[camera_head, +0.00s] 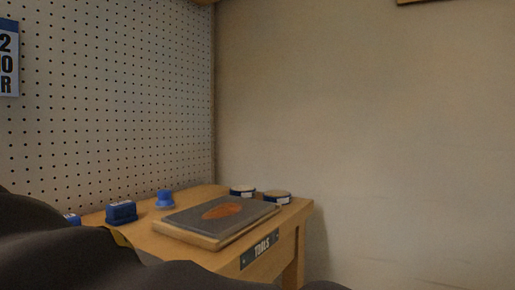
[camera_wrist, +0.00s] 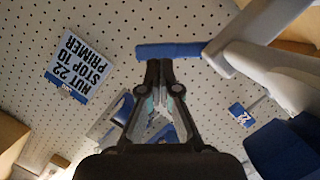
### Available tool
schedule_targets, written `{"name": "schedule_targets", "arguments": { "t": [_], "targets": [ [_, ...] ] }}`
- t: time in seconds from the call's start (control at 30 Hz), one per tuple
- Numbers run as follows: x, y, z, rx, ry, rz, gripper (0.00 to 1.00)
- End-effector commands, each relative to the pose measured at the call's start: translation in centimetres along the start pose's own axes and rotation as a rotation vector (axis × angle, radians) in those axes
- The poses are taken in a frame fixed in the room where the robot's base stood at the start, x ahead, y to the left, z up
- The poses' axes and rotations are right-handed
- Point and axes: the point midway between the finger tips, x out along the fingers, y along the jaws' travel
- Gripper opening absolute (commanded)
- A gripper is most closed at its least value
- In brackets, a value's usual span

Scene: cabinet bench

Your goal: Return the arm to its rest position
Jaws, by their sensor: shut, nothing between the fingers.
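My gripper (camera_wrist: 160,68) shows in the wrist view with its two dark fingers drawn together at the tips. Nothing shows between them. Behind it is a white pegboard with a blue bar and a pale grey shape near the fingertips; I cannot tell how far they are from it. In the head view the gripper is not seen. Dark, blurred shapes fill the lower left corner there and hide part of the bench.
A wooden bench (camera_head: 290,222) carries a grey slab with an orange-brown patch (camera_head: 222,211), a blue box (camera_head: 121,212), a blue knobbed piece (camera_head: 165,199) and two round tins (camera_head: 277,197). A pegboard (camera_head: 120,100) rises behind. A sign (camera_wrist: 80,68) hangs on the pegboard.

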Motion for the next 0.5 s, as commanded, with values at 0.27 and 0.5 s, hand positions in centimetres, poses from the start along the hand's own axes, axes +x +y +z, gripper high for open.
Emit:
{"name": "schedule_targets", "arguments": {
  "t": [0.27,0.5],
  "targets": [
    [-1.0,0.9,-2.7,0.03,0.07,-0.012,0.0],
    [0.2,0.6,-2.7,0.027,0.067,-0.015,0.0]
  ]
}}
